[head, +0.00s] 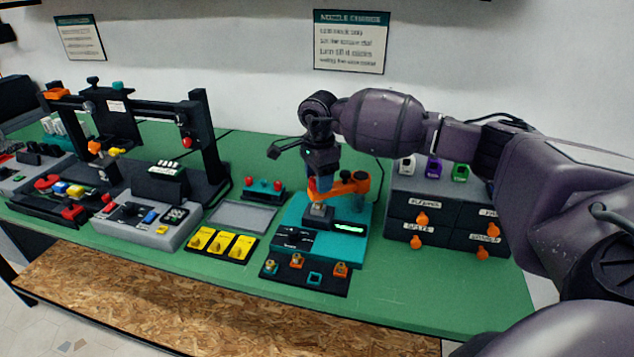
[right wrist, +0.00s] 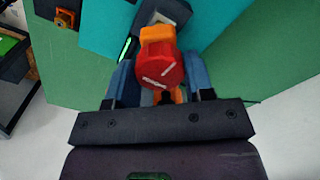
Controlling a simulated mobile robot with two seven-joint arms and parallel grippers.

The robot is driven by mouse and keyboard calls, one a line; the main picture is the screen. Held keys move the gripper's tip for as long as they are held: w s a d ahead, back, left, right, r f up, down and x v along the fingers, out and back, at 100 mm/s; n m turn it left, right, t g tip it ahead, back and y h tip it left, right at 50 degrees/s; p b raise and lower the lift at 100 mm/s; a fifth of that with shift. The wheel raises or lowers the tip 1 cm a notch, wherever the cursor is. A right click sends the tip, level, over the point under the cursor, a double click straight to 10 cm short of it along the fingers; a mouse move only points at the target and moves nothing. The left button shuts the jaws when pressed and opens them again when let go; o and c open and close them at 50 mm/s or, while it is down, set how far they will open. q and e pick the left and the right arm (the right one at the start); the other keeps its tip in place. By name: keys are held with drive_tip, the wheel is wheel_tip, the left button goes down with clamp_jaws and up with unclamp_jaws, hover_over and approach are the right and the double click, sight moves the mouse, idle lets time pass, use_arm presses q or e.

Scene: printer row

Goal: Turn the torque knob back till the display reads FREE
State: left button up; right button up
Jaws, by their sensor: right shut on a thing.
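The torque knob (right wrist: 162,66) is red with white marks on its face. In the right wrist view it sits between the two blue-grey fingers of my right gripper (right wrist: 160,78), which is shut on it. In the head view my right gripper (head: 321,186) reaches down onto the teal torque station (head: 343,249), beside its orange arm (head: 354,184); the knob is hidden there. The display (head: 349,227) on the station is lit green, but its text is too small to read. My left gripper is not in view.
A black tray with small nozzle parts (head: 306,277) lies in front of the station. Yellow-marked blocks (head: 221,244) and a grey mat (head: 241,216) lie to its left. A dark drawer unit (head: 437,217) with orange knobs stands to the right. The green bench's front right is clear.

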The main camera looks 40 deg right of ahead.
drive_tip(key=shift+f+n+b, duration=0.2)
drive_tip(key=shift+n+b, duration=0.35)
drive_tip(key=shift+n, duration=0.35)
drive_tip(key=shift+n+b, duration=0.3)
drive_tip(key=shift+n, duration=0.2)
drive_tip(key=n+b, duration=0.1)
drive_tip(key=n, duration=0.1)
drive_tip(key=shift+n, duration=0.3)
drive_tip(key=shift+n+b, duration=0.5)
drive_tip(key=shift+n, duration=0.1)
drive_tip(key=shift+r+n+b, duration=0.2)
drive_tip(key=shift+n+b, duration=0.2)
drive_tip(key=shift+n, duration=0.5)
drive_tip(key=o, duration=0.9)
